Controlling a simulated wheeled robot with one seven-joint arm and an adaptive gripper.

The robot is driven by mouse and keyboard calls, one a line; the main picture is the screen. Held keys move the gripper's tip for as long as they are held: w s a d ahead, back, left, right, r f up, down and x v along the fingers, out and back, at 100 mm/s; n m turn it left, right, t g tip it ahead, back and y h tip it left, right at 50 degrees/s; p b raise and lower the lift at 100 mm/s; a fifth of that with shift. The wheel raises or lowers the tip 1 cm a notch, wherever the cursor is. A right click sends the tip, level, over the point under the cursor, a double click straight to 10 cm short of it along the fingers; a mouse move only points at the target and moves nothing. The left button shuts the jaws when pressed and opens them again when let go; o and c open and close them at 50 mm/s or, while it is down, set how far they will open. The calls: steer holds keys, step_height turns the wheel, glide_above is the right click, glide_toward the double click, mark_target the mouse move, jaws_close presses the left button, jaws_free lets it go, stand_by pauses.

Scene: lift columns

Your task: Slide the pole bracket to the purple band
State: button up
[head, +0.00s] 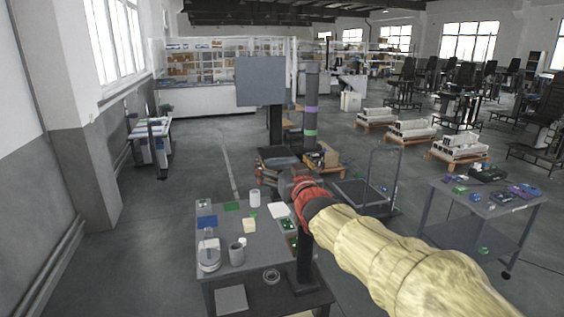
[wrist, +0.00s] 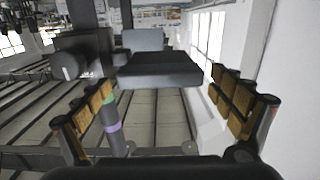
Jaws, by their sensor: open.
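A dark pole stands beyond the table in the head view, with a purple band (head: 310,109) above a green band (head: 309,132). In the wrist view, which looks upside down, the purple band (wrist: 112,127) shows beside the left finger. My gripper (wrist: 160,86) is open, its fingers wide apart. A dark flat block (wrist: 160,72) lies between the fingers in that view, with a dark round-ended part (wrist: 72,65) to its left. I cannot tell if either is the pole bracket, or if the fingers touch anything. In the head view my gripper (head: 268,178) is small and partly hidden.
A grey panel (head: 261,81) stands left of the banded pole. Below is a grey table (head: 267,250) with cups and small parts; a black post (head: 304,260) stands at its right. A cart (head: 350,190) and a second table (head: 480,207) are to the right.

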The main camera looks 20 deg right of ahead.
steer(key=shift+w, duration=0.3)
steer(key=shift+c, duration=0.4)
steer(key=c, duration=1.5)
steer(key=shift+c, duration=0.5)
step_height(320, 180, up, 13)
steer(key=p, duration=0.5)
steer(key=shift+f, duration=0.3)
